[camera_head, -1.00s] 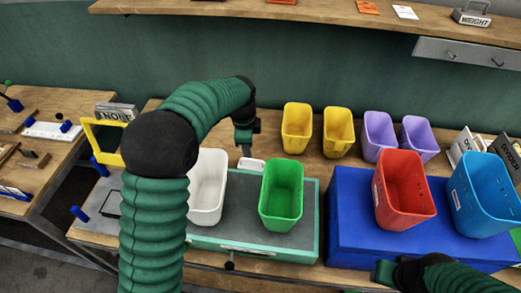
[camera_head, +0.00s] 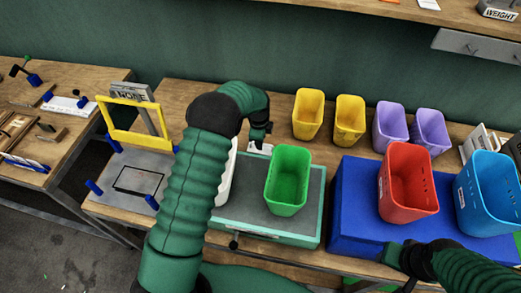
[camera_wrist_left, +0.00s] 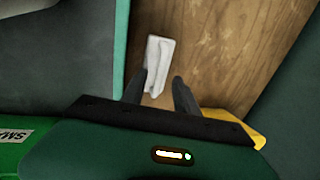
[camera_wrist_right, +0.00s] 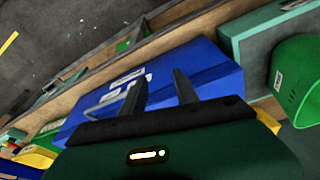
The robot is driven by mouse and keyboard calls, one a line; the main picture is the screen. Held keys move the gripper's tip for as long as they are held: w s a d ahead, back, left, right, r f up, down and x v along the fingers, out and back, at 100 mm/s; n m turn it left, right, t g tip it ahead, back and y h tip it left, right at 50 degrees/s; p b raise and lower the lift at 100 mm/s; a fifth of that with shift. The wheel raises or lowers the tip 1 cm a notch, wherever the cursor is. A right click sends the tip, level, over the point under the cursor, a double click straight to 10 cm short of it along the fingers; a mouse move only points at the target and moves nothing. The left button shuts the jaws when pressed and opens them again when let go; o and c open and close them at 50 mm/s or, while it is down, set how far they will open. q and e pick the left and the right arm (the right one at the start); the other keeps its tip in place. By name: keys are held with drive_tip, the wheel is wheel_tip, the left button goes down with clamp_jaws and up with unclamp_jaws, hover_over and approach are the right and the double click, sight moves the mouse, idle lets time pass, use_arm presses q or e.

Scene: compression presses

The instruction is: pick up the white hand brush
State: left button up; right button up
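The white hand brush (camera_head: 266,149) lies on the wooden table behind the green-edged case, partly hidden by my left gripper in the head view. In the left wrist view the brush (camera_wrist_left: 158,55) lies on bare wood beside the case's edge, its near end around the gap between the fingertips. My left gripper (camera_wrist_left: 160,77) is open, pointing down at the brush; its fingers do not clasp it. My right gripper (camera_wrist_right: 159,77) is open and empty, above the front of the blue case; its arm also shows at lower right in the head view.
A green bin (camera_head: 288,180) and a white bin, mostly hidden by my left arm, stand on the green-edged case (camera_head: 241,206). Yellow bins (camera_head: 308,113) stand right of the brush. Red (camera_head: 407,185) and blue (camera_head: 489,195) bins stand on the blue case (camera_head: 355,210).

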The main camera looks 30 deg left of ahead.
use_arm(q)
drive_tip(key=shift+w+d+f, duration=0.15)
drive_tip(key=shift+d+f, duration=0.2)
drive_tip(key=shift+f, duration=0.45)
drive_tip(key=shift+w+f, duration=0.1)
drive_tip(key=shift+w, duration=0.05)
drive_tip(key=shift+a, duration=0.35)
clamp_jaws()
drive_tip(key=shift+d, duration=0.15)
